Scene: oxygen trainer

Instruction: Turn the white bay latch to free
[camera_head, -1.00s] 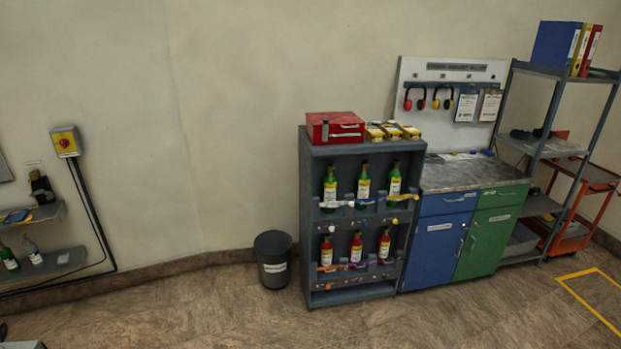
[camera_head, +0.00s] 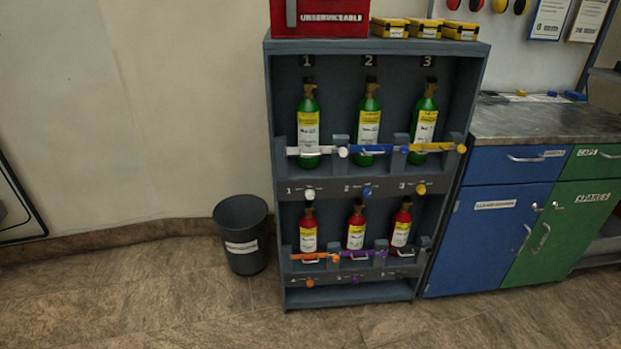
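The grey bottle rack (camera_head: 378,47) stands ahead, with three numbered bays on its upper shelf. In bay 1 a green bottle (camera_head: 308,125) stands upright behind a level white bar (camera_head: 300,151) with a round white end (camera_head: 343,152). Below it, on the rack's front strip, is a small white knob (camera_head: 309,195) beside the number 1. Small lettering by the knob is too blurred to read. Bays 2 and 3 have a blue bar (camera_head: 385,150) and a yellow bar (camera_head: 437,147) across green bottles. Neither of my grippers is in view.
Red bottles (camera_head: 355,228) stand on the lower shelf behind orange, purple and dark bars. A dark bin (camera_head: 242,222) stands left of the rack. A blue and green cabinet (camera_head: 500,206) adjoins on the right. The floor in front is clear.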

